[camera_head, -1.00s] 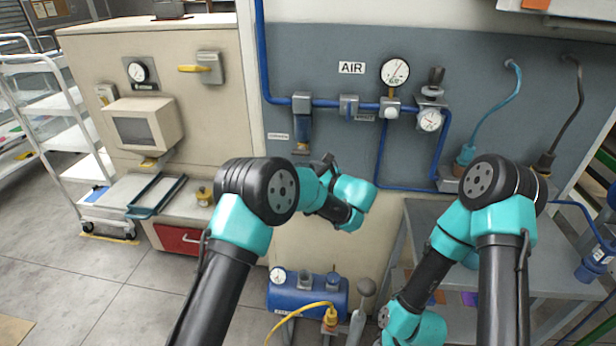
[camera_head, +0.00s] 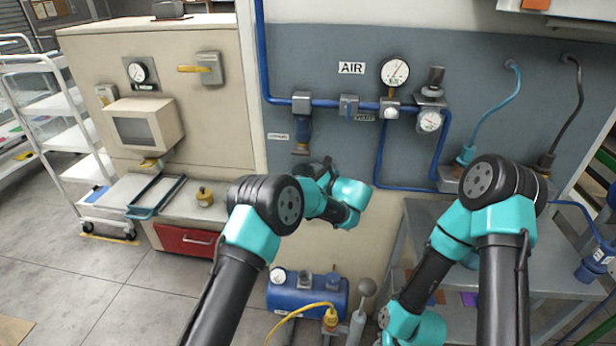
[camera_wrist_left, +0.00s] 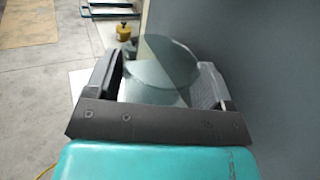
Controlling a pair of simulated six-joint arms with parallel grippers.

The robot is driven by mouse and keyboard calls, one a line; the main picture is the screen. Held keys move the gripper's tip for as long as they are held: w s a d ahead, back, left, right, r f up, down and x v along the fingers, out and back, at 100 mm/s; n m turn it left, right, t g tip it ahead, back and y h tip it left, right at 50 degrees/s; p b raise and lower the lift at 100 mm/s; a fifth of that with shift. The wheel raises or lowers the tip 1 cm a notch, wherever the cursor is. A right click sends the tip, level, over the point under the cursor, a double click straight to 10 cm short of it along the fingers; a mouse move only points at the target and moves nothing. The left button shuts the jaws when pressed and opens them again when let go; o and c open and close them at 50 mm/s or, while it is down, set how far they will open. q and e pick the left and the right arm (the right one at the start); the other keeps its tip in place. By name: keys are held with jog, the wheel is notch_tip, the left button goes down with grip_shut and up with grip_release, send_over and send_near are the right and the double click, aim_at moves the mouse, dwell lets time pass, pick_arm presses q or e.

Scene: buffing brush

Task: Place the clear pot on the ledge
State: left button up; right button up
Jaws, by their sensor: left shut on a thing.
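The clear pot (camera_wrist_left: 165,72) is a see-through, greenish-grey round vessel in the left wrist view. It sits between the two dark fingers of my left gripper (camera_wrist_left: 165,62), which is shut on it. In the head view, the left gripper (camera_head: 322,168) is in front of the lower wall, below the blue air pipe, largely behind my wrist. The pot cannot be made out there. A pale ledge-like counter (camera_head: 172,236) juts from the beige cabinet, left of the gripper. My right arm reaches down at the right; its gripper is out of the frame.
The counter holds a blue-framed tray (camera_head: 157,197) and a small brass pot-like item (camera_head: 204,197). A red drawer (camera_head: 188,240) is below. A blue compressor tank (camera_head: 305,293) stands below the left arm. A grey table (camera_head: 540,270) is at right.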

pick_arm(q)
jog(key=shift+f, duration=0.3)
jog(key=o, duration=0.7)
jog(key=shift+r, duration=0.1)
jog(key=shift+s+d, duration=0.15)
jog(key=shift+d, duration=0.1)
jog(key=v, duration=1.1)
jog(key=shift+s+d, duration=0.15)
